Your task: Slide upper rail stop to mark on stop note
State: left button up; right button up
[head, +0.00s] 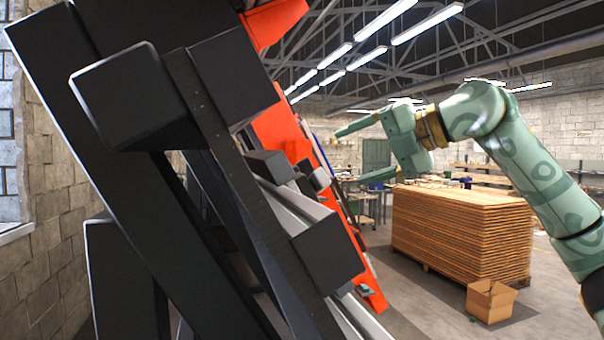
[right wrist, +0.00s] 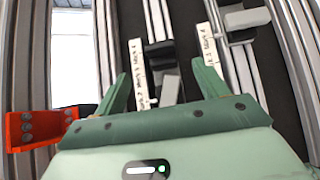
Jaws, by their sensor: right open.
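My right gripper (head: 349,156) is open in the head view, its two green fingers pointing left toward the gantry rails. In the right wrist view the open gripper (right wrist: 160,72) faces two rails. A dark stop block (right wrist: 160,56) with a lighter piece below it lies between the fingertips in the picture; I see no clear contact. A grey stop (right wrist: 244,22) sits on the other rail, up and right of the right finger. White strips with handwriting lie beside each stop, one left (right wrist: 138,70) and one right (right wrist: 207,45). The writing is too small to read. Which rail is upper, I cannot tell.
Large black beams (head: 135,215) fill the left of the head view. Orange-red frame parts (head: 285,130) stand behind them. A stack of wooden boards (head: 460,235) and an open cardboard box (head: 490,300) stand on the floor at right. An orange bracket (right wrist: 38,128) is left of the gripper.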

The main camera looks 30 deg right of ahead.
aim_at(308, 172)
jog(key=p+x, duration=0.2)
jog(key=x, duration=0.9)
jog(key=shift+w, duration=0.25)
pick_arm(q)
jog(key=shift+w+r, duration=0.3)
jog(key=shift+r, duration=0.4)
jog(key=shift+w+r, duration=0.25)
jog(key=shift+r, duration=0.4)
pick_arm(e)
jog(key=shift+w+a+f, duration=0.3)
jog(key=shift+w+f, duration=0.05)
jog(key=shift+w, duration=0.15)
